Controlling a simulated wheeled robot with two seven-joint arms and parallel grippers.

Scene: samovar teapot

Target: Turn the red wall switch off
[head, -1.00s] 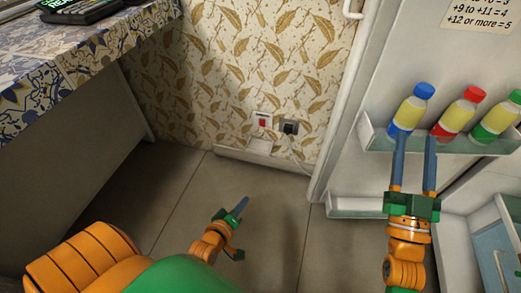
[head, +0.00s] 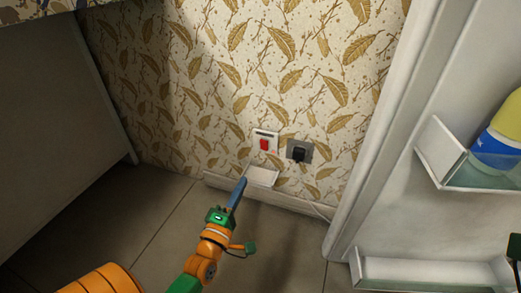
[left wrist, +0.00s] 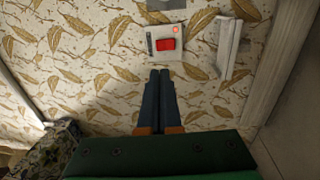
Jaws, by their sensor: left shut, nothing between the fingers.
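The red wall switch (head: 264,144) sits on a white plate low on the patterned wall. In the left wrist view the red rocker (left wrist: 166,44) is at the top, with a small glowing red spot beside it on the plate. My left gripper (head: 242,181) is below and left of the switch in the head view, its fingers pointing up toward the wall. In the left wrist view its blue fingers (left wrist: 160,72) are together and empty, their tips below the rocker in the picture.
A black plug sits in a grey socket (head: 299,151) right of the switch. A small white ledge (head: 262,177) juts out below the switch. An open fridge door with shelves (head: 455,170) and a bottle (head: 502,138) is at right. A counter's side panel (head: 60,130) is at left.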

